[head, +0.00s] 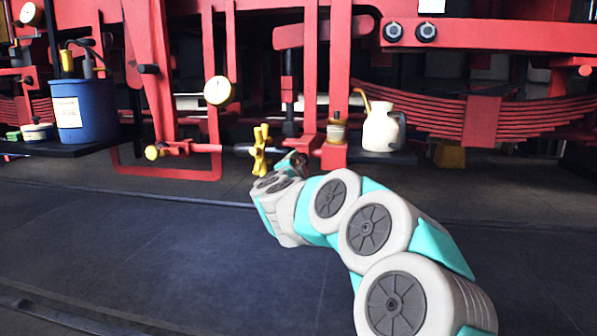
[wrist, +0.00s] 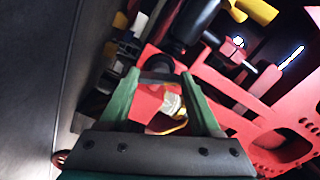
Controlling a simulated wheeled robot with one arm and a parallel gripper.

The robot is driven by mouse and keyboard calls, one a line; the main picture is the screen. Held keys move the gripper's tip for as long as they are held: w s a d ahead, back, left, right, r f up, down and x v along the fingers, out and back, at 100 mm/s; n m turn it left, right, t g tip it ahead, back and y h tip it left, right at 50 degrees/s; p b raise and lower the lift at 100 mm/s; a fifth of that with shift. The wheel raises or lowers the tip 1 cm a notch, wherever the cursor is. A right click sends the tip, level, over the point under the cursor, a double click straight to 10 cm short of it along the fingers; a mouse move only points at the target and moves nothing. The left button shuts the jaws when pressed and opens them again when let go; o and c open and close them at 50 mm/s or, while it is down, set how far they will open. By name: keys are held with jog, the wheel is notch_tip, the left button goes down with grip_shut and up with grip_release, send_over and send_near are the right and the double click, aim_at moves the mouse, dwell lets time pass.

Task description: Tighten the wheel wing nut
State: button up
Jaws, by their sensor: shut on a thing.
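My gripper (head: 291,162) is low at the red frame, just right of the yellow cross-shaped handle (head: 260,150) in the head view. My forearm hides part of it there. In the wrist view, the two green fingers of my gripper (wrist: 160,74) stand apart, with a dark rounded piece (wrist: 157,62) between their tips. I take this piece for the wing nut, but its wings cannot be made out. A yellow part (wrist: 252,10) and a black cylinder (wrist: 190,25) lie beyond it at the top of the wrist view.
A white jug (head: 382,130) and a small brownish jar (head: 337,131) stand right of my gripper. A blue drum (head: 78,110) stands on the left shelf. A round gauge (head: 218,91) is above. Red beams and a leaf spring (head: 483,110) fill the back. The floor (head: 150,240) is clear.

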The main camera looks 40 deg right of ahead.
jog(key=m+b, duration=0.2)
jog(key=m, duration=0.2)
jog(key=shift+m, duration=0.4)
jog(key=shift+m+b, duration=0.3)
jog(key=o, duration=1.3)
jog(key=shift+o, duration=0.2)
jog(key=shift+s, duration=0.1)
jog(key=v, duration=0.7)
jog(key=shift+s+a, duration=0.2)
jog(key=shift+a, duration=0.1)
